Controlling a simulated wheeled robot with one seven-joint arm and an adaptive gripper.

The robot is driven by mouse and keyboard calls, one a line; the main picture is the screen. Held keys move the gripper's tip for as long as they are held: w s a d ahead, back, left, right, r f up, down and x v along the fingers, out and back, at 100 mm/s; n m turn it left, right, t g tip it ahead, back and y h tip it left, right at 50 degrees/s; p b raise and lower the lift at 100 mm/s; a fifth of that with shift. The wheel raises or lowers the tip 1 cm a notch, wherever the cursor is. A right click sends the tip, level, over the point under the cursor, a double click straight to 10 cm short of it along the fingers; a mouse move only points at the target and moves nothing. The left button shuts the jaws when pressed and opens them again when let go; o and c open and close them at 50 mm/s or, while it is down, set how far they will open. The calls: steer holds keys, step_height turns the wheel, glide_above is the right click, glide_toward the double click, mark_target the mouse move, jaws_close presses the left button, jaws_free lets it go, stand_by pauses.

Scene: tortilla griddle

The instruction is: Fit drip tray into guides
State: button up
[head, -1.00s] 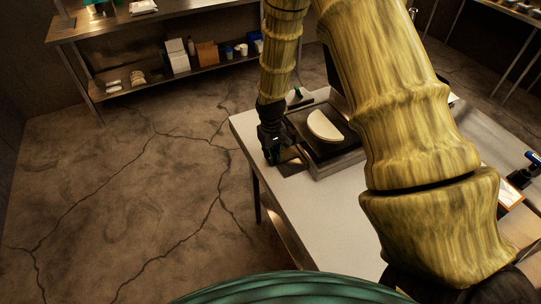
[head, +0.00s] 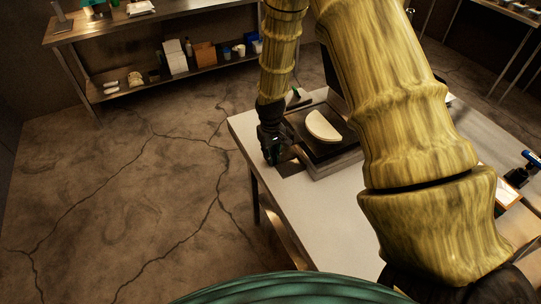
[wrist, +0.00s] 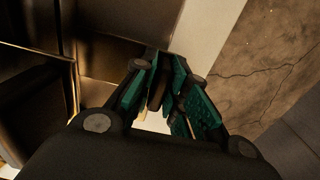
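The griddle (head: 335,155) is a dark, square unit on the white table, with a folded pale tortilla (head: 323,126) on its plate. My gripper (head: 276,154) is low at the griddle's left side, above the table. In the wrist view its green-padded fingers (wrist: 165,88) are close together, with a dark piece between them that looks like part of the drip tray. The drip tray appears as dark, brownish metal (wrist: 110,62) beyond the fingers. The fingers hide the hold, and I cannot make out the guides or how the tray sits against them.
The white table (head: 335,215) has clear room in front of the griddle, and its left edge is close to my gripper. A frame and a dark tool (head: 518,175) lie at the right. A steel shelf unit (head: 190,68) with boxes stands at the back.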

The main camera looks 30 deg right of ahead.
steer(key=o, duration=0.4)
steer(key=shift+d, duration=0.15)
steer(key=shift+r, duration=0.2)
step_height(320, 180, up, 12)
steer(key=shift+f, duration=0.2)
steer(key=shift+a+r, duration=0.1)
steer(key=shift+a, duration=0.1)
stand_by(0.3)
